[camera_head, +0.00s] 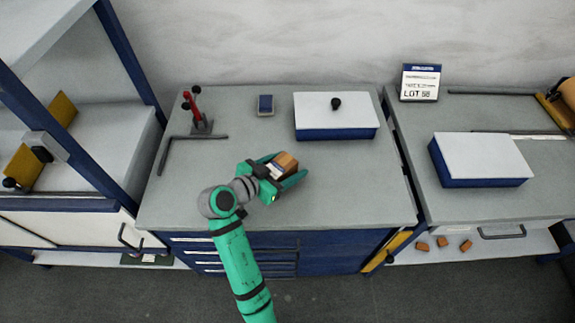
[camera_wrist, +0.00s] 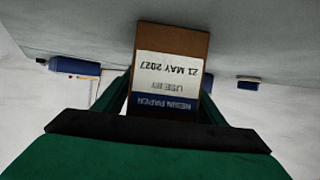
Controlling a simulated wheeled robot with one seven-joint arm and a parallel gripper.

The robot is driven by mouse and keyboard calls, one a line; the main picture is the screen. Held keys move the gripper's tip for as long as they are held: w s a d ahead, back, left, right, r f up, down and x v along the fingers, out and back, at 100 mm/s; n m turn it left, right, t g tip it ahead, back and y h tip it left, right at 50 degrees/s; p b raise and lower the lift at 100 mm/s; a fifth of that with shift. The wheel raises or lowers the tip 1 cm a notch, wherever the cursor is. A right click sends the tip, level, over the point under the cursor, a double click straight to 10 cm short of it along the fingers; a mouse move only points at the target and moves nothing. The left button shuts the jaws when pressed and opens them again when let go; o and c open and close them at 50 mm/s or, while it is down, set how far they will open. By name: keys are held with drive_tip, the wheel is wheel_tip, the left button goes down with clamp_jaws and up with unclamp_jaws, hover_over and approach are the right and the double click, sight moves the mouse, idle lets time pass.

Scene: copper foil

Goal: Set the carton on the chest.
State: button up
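The carton (camera_head: 287,162) is a small brown box with a white and blue label. My gripper (camera_head: 280,172) is shut on it, one green finger on each side. In the wrist view the carton (camera_wrist: 172,75) fills the space between the fingers, its label upside down and dated 21 May 2027. The gripper holds it over the grey top of the blue drawer chest (camera_head: 340,195) in the middle. I cannot tell how large the gap below the carton is, or whether it touches.
The front right of the top is clear. Another white-lidded box (camera_head: 480,160) stands on the right bench.

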drive_tip(key=shift+r, duration=0.2)
drive_tip(key=v, duration=1.2)
